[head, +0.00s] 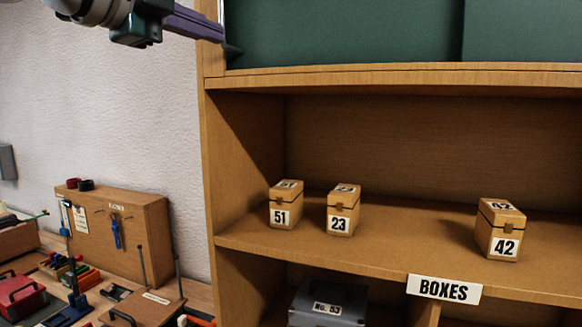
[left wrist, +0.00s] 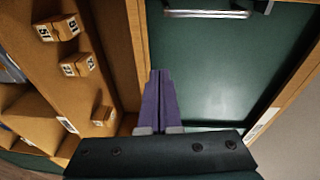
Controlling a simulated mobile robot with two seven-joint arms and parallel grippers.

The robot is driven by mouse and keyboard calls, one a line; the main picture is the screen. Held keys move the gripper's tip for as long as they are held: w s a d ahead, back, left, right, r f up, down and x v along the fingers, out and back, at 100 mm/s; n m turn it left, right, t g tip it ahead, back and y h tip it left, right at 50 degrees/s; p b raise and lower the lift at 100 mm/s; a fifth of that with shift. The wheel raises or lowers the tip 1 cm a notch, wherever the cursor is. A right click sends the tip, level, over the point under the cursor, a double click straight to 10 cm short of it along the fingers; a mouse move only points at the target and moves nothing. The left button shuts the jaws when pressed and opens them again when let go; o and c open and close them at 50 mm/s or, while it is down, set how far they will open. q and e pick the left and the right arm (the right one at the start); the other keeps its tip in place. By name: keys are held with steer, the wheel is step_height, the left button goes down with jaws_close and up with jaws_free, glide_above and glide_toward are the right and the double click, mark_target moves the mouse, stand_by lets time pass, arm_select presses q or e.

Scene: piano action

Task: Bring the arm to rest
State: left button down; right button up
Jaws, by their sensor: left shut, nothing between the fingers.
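My left arm comes in at the top left of the head view. Its left gripper (head: 222,38) has purple fingers pointing right, towards the upper shelf's left post and the dark green front there. In the left wrist view the same fingers (left wrist: 160,77) lie together, shut and empty, in front of the green surface. I cannot tell whether the tips touch the green front or the post. My right gripper is in neither view.
A wooden shelf (head: 400,81) holds dark green fronts (head: 340,35) above. Below stand small wooden boxes 51 (head: 284,205), 23 (head: 342,210) and 42 (head: 499,231), over a BOXES label (head: 444,289). A grey box (head: 328,304) sits lower. A cluttered bench (head: 195,291) is at left.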

arm_select(q)
steer(key=s+d+f+n+g+y+p, duration=0.2)
steer(key=s+f+n+g, duration=0.15)
steer(key=s+f, duration=0.6)
steer(key=s+d+f+n+g+y+p, duration=0.15)
steer(key=s+f+n, duration=0.35)
steer(key=f, duration=0.9)
steer(key=s+a+f+n+g+y, duration=0.1)
steer(key=s+a+f+n+g, duration=0.1)
steer(key=s, duration=0.6)
steer(key=s+a+f+n+g+y+p, duration=0.1)
steer(key=s+a+f+n+g+y, duration=0.1)
steer(key=s+a+f+n, duration=0.2)
steer(key=s+a+f+n+g+y+p, duration=0.1)
steer(key=s+n, duration=0.5)
steer(key=s, duration=0.6)
step_height(320, 180, down, 2)
steer(key=a+g, duration=0.1)
steer(key=a, duration=0.1)
steer(key=shift+a+y, duration=0.3)
steer(key=shift+y, duration=0.05)
steer(key=c, duration=1.5)
jaws_free()
